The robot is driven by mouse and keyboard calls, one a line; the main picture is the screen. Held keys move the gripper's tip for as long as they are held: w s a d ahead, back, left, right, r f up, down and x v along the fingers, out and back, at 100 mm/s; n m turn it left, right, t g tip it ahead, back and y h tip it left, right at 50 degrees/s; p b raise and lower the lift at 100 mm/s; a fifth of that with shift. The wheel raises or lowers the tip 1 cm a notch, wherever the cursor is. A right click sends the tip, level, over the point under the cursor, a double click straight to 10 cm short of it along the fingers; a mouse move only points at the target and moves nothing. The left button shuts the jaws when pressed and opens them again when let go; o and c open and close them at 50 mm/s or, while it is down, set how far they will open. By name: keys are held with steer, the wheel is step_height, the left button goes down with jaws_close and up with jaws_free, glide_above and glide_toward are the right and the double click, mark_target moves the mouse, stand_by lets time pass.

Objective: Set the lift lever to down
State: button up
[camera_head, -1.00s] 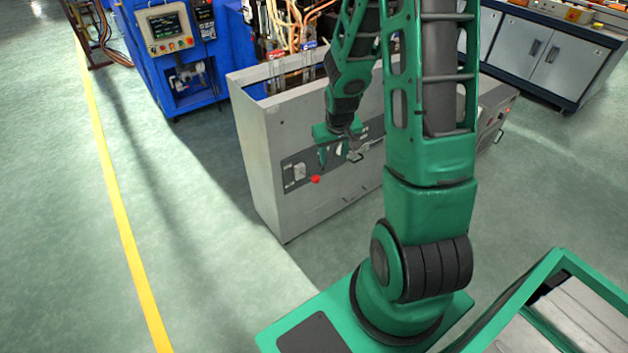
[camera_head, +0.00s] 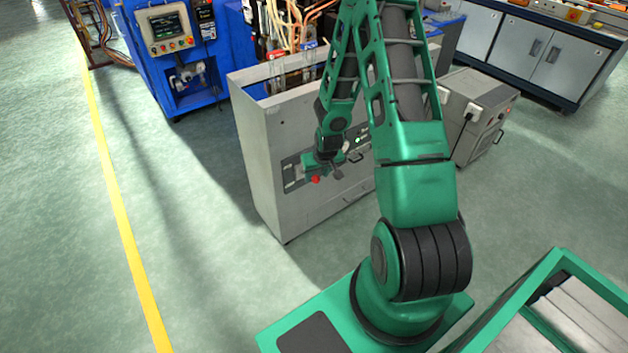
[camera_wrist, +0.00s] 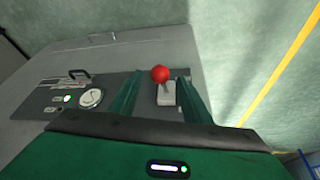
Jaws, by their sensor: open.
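The lift lever shows as a red ball knob (camera_wrist: 160,74) on a short stem over a light plate (camera_wrist: 166,97), on the dark control panel of the grey machine. In the head view the red knob (camera_head: 316,180) shows at the left part of the panel. My gripper (camera_wrist: 157,84) is open, with one green finger on each side of the knob and stem in the wrist view. I see no contact between the fingers and the lever. In the head view my gripper (camera_head: 312,168) is at the panel and hides part of it.
The grey machine cabinet (camera_head: 262,165) carries the panel, with a round dial (camera_wrist: 90,97) and a dark handle (camera_wrist: 80,74) beside the lever. A blue machine (camera_head: 165,85) stands behind at the left. A grey box unit (camera_head: 485,110) stands at the right. The floor at left is free.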

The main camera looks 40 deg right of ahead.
mark_target(317, 177)
steer(key=shift+x, duration=2.25)
jaws_close()
steer(key=shift+d, duration=0.1)
